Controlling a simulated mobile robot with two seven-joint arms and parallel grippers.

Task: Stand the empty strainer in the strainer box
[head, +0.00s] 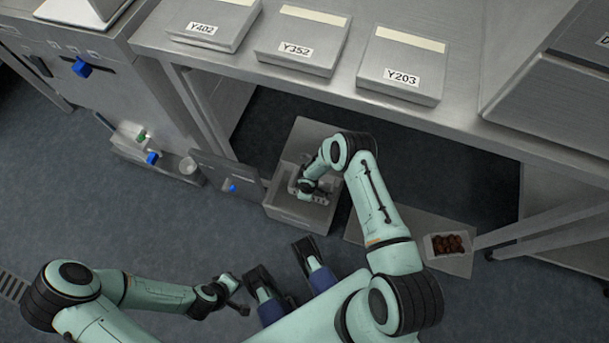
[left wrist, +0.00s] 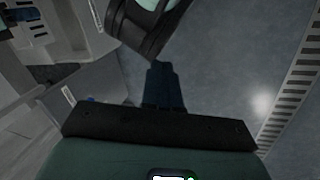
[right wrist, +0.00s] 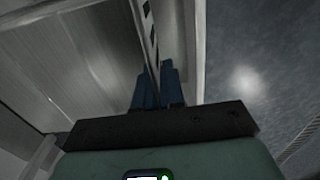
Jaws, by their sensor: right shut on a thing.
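A grey open-topped box (head: 298,216), which looks like the strainer box, stands on the floor at the table's front edge. My right gripper (head: 308,190) is down at its opening, and the arm hides part of the inside. In the right wrist view my right gripper (right wrist: 157,88) is shut on a thin slotted metal piece, apparently the strainer (right wrist: 150,40). Grey walls stand close around it, and its lower part is hidden. My left gripper (head: 240,308) is away from the box, low in the head view. In the left wrist view its fingers (left wrist: 163,85) look closed together and empty.
Flat grey boxes labelled Y402 (head: 208,24), Y352 (head: 300,42) and Y203 (head: 402,68) lie on the steel table (head: 480,120). A small tray of dates (head: 448,246) sits at right. A machine with blue knobs (head: 82,67) stands left. Floor at lower left is clear.

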